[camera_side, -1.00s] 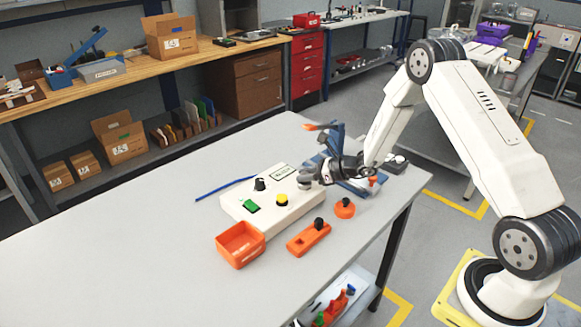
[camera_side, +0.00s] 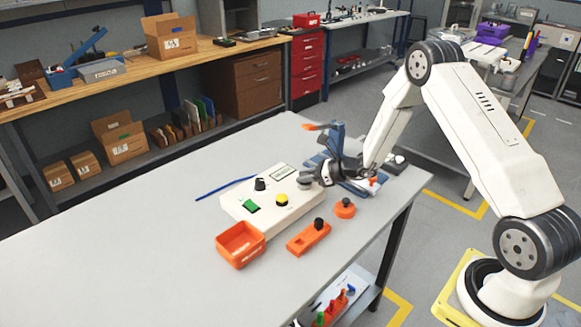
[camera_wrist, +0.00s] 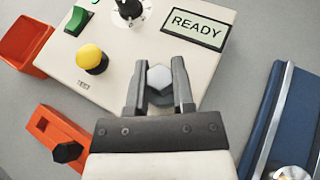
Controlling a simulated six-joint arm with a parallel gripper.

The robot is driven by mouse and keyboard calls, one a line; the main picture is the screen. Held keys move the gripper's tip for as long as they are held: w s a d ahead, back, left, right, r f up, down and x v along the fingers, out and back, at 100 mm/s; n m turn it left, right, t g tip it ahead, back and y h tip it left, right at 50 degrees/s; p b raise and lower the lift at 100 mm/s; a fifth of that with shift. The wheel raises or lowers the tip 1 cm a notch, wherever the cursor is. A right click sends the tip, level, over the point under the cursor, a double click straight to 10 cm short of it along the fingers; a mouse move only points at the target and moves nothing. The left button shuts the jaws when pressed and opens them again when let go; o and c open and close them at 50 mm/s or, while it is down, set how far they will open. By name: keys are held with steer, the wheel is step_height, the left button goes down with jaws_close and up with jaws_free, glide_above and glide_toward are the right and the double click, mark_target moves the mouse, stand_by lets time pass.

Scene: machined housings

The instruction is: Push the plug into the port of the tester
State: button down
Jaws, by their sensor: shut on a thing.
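The tester (camera_side: 268,212) is a cream box on the grey table, with a green switch, a yellow button and a black knob on top. It also shows in the wrist view (camera_wrist: 125,52), where its display (camera_wrist: 194,26) reads READY. My gripper (camera_side: 308,177) is at the tester's right edge. In the wrist view my gripper (camera_wrist: 158,70) is shut on a pale grey piece with a hexagonal end, the plug (camera_wrist: 159,78). The plug appears over the box's near edge. The port is hidden, and I cannot tell whether the plug is inside it.
An open orange bin (camera_side: 240,245) and an orange block with a black knob (camera_side: 308,239) stand near the tester. A round orange piece (camera_side: 344,209) lies to the right. A blue fixture (camera_side: 336,138) stands behind my gripper. The table's left part is clear.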

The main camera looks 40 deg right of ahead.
jaws_free()
stand_by(0.4)
steer(key=shift+r, duration=0.2)
stand_by(0.4)
steer(key=shift+r, duration=3.8)
